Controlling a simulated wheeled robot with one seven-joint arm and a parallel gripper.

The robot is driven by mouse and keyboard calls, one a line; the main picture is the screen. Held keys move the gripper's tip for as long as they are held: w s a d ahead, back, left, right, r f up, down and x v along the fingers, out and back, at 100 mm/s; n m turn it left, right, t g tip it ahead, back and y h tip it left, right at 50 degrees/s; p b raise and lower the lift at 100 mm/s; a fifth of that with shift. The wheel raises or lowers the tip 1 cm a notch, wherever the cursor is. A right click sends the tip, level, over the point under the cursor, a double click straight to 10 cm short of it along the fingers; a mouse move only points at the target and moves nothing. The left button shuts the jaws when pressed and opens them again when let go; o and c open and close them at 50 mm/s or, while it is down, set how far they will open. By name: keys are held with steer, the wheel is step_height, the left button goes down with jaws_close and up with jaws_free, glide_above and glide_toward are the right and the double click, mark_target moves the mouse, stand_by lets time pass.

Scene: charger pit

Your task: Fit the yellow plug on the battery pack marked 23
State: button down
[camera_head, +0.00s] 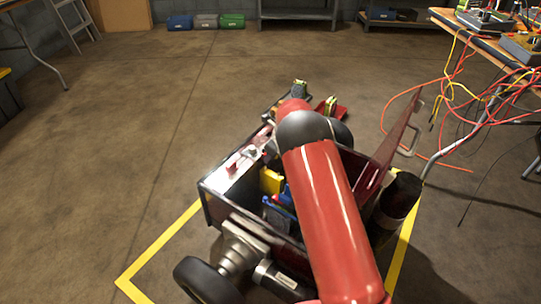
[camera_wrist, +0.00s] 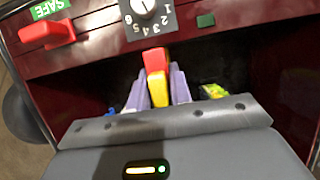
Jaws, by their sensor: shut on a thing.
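In the wrist view, my gripper (camera_wrist: 161,92) has its two grey-purple fingers shut on the yellow plug (camera_wrist: 159,88). A red piece (camera_wrist: 154,58) lines up with the far end of the yellow plug; I cannot tell whether they are joined. A dark opening lies behind the fingers, below a dark red panel (camera_wrist: 100,55). In the head view, my red arm reaches over the open dark red cart (camera_head: 225,207) and hides my gripper. A yellow block (camera_head: 271,181) and blue parts (camera_head: 277,215) show inside the cart. No pack marking 23 is readable.
The panel carries a numbered dial (camera_wrist: 146,8), a red handle (camera_wrist: 47,33) and a green SAFE label (camera_wrist: 49,8). A raised red cart lid (camera_head: 392,143) stands to the right. A table (camera_head: 470,40) with loose red and yellow cables is at right. The floor at left is open.

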mark_target(278, 159)
steer(key=shift+f+b, duration=1.3)
steer(key=shift+f, duration=1.65)
steer(key=c, duration=1.2)
jaws_free()
steer(key=shift+r, duration=0.15)
steer(key=p+v, duration=0.1)
steer(key=v, duration=0.6)
steer(key=shift+s+d+r, duration=0.15)
steer(key=shift+d+r, duration=0.05)
